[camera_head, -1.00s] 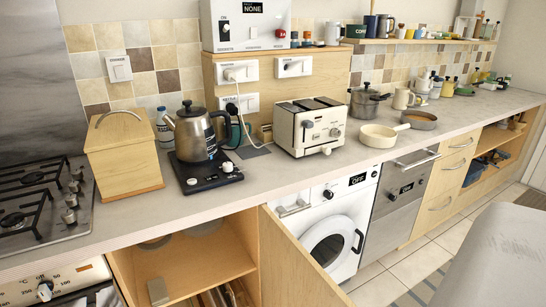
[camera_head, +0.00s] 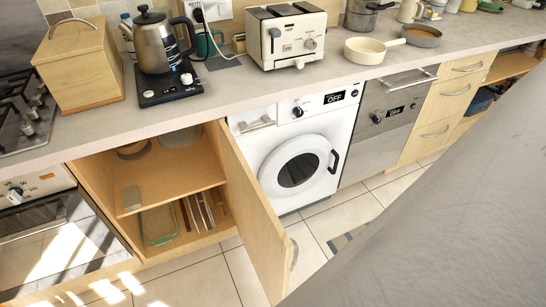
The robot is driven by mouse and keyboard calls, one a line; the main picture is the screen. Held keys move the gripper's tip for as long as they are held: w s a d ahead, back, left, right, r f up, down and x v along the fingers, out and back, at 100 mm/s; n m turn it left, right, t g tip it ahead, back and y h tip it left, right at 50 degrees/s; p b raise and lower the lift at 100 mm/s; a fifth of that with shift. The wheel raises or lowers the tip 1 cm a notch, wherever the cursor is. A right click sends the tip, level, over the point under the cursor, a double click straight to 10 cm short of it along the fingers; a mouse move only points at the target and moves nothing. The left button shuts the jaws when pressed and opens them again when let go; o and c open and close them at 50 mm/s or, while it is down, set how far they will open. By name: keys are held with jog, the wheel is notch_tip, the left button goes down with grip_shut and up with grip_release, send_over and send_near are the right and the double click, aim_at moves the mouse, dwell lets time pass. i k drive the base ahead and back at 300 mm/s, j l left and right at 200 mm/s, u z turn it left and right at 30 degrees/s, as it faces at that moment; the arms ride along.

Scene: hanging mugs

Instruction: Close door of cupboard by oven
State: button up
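The cupboard (camera_head: 160,192) stands right of the oven (camera_head: 62,235), under the counter. Its wooden door (camera_head: 256,215) is hinged on the right side and stands wide open, sticking out toward me in front of the washing machine. A handle (camera_head: 293,254) shows at the door's outer edge. Inside, the upper shelf holds round dishes (camera_head: 181,137), and the lower space holds a green-rimmed dish (camera_head: 158,227) and several upright plates or boards (camera_head: 201,210). My gripper is not in view.
A washing machine (camera_head: 299,160) is right of the cupboard, then a dishwasher (camera_head: 388,128) and drawers (camera_head: 447,106). Tiled floor (camera_head: 210,277) is clear before the cupboard. A large grey surface (camera_head: 440,225) fills the lower right. A kettle (camera_head: 158,45) and toaster (camera_head: 286,37) stand on the counter.

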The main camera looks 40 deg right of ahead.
aim_at(259, 232)
jog(key=k+l, duration=0.15)
jog(key=l, duration=0.25)
jog(key=k+l, duration=0.15)
jog(key=l, duration=0.25)
jog(key=k+l, duration=0.1)
jog(key=l, duration=0.3)
jog(key=k+l, duration=0.15)
jog(key=l, duration=0.25)
jog(key=k+l+z, duration=0.1)
jog(key=k+z, duration=0.15)
jog(key=z, duration=0.15)
